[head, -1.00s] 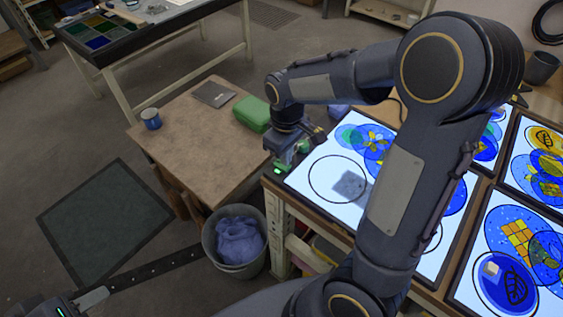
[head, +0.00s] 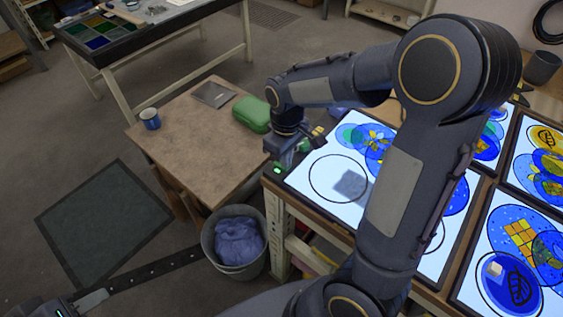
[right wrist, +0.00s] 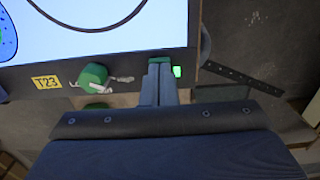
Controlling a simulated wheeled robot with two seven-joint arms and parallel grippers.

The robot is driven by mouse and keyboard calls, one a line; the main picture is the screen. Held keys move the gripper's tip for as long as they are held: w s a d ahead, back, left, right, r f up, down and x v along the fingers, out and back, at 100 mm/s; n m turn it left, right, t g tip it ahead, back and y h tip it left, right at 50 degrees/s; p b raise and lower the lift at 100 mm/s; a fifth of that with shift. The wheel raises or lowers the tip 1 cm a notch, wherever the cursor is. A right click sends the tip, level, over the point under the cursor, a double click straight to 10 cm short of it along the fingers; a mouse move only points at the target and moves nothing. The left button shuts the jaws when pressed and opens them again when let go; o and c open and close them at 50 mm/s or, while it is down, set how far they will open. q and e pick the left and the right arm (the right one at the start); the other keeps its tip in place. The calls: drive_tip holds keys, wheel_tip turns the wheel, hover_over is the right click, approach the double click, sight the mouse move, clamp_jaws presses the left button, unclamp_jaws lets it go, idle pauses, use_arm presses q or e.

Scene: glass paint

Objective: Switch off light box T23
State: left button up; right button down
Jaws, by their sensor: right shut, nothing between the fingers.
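A small green light (right wrist: 177,71) glows right of the knob. My right gripper (right wrist: 160,82) is shut and empty, its tips at the front edge just left of the green light; contact cannot be told. My left gripper (head: 62,308) is partly visible at lower left, fingers unclear.
A low brown table (head: 195,135) with a green case (head: 252,113) and blue mug (head: 150,119) stands left of the bench. A grey bin (head: 232,265) with blue cloth sits below. Other lit panels (head: 510,250) lie to the right. A dark perforated strip (head: 150,270) crosses lower left.

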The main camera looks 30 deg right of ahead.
drive_tip(key=shift+f, duration=0.2)
drive_tip(key=shift+r+p, duration=2.95)
drive_tip(key=shift+r, duration=0.6)
